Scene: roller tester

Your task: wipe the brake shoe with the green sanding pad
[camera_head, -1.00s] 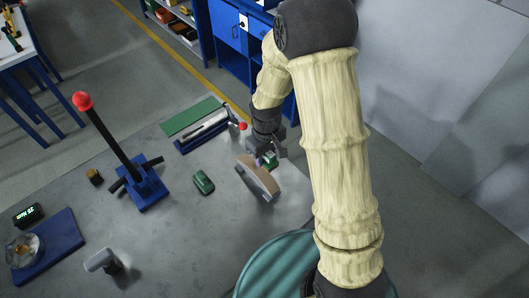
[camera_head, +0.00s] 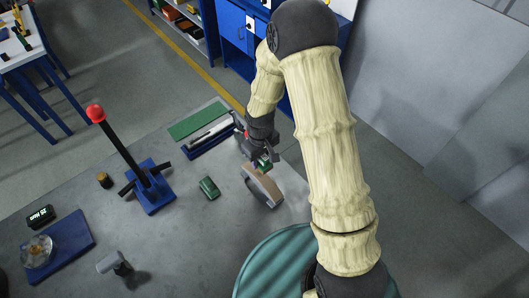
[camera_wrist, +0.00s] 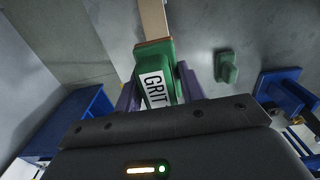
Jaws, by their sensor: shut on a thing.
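The brake shoe (camera_head: 264,188) stands on the grey bench, a curved piece with a tan lining and a grey side. Its tan lining (camera_wrist: 153,20) runs up from the pad in the wrist view. My gripper (camera_head: 261,160) is shut on a green sanding pad (camera_wrist: 156,75) marked GRIT, with one finger on each side of it. The held pad is at the far end of the shoe and overlaps the lining in the wrist view; whether they touch I cannot tell. The arm partly hides the pad in the head view.
Another green block (camera_head: 209,187) lies on the bench left of the shoe. A blue-based stand with a red-knobbed lever (camera_head: 152,187) rises further left. A blue tray with a silver tool (camera_head: 209,138) and a green mat (camera_head: 195,121) lie behind. Bare bench lies front-left of the shoe.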

